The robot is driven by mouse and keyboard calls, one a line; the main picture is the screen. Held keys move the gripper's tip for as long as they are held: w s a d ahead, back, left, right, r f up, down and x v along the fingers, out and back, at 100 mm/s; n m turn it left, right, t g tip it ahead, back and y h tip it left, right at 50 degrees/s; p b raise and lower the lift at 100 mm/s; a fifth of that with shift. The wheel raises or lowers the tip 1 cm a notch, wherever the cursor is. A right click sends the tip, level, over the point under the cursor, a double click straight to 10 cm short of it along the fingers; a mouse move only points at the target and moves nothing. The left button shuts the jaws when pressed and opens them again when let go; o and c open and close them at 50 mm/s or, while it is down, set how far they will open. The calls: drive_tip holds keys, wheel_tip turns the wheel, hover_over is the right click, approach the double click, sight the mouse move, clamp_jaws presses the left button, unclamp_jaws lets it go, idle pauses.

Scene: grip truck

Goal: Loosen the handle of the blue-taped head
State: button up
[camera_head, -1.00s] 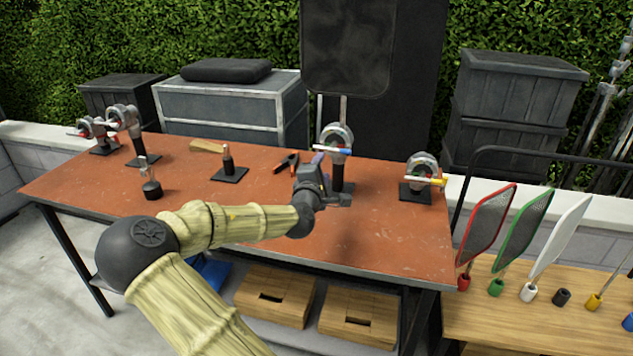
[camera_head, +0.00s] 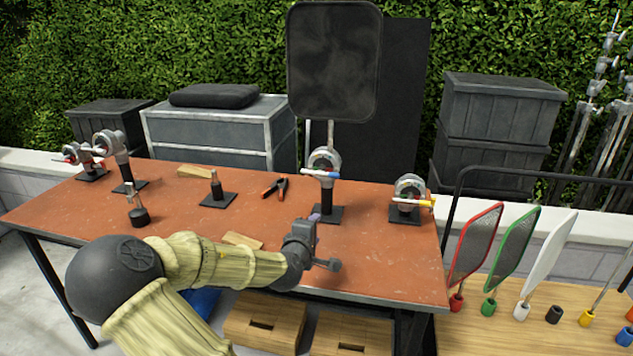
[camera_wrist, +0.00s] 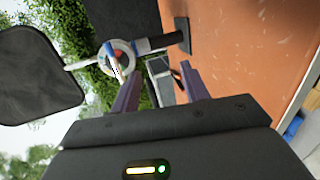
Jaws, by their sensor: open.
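The blue-taped head (camera_head: 325,158) is a grey round clamp on a dark post near the table's back edge. It carries a black flag panel (camera_head: 335,60) on a rod. Its handle (camera_head: 321,173) has blue tape and lies roughly level across the head's front. My gripper (camera_head: 314,222) is open and empty, in front of the post and lower than the head. In the wrist view the head (camera_wrist: 120,57) shows beyond the open purple fingers (camera_wrist: 158,88), apart from them, with the flag panel (camera_wrist: 38,78) at the left.
A yellow-taped head (camera_head: 410,190) stands to the right on the orange table (camera_head: 380,255). Two heads (camera_head: 108,145) stand at the far left. A black-and-red clamp (camera_head: 275,187), a bottle-like piece (camera_head: 217,188) and a wood block (camera_head: 242,240) are left of my gripper.

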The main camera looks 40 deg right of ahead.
drive_tip(key=s+a+f+m+g+y, duration=0.4)
drive_tip(key=s+a+f+m+y, duration=0.15)
drive_tip(key=a+f, duration=0.45)
drive_tip(key=s+a+r+m+g+y, duration=0.1)
drive_tip(key=s+a+r+y, duration=0.1)
drive_tip(key=s+a, duration=0.3)
drive_tip(key=s+a+r+m+g+y, duration=0.1)
drive_tip(key=s+a+y, duration=0.3)
drive_tip(key=a, duration=0.8)
drive_tip(key=shift+s+r, duration=0.35)
drive_tip(key=shift+s, duration=0.85)
drive_tip(key=shift+y, duration=0.25)
drive_tip(key=shift+c, duration=0.3)
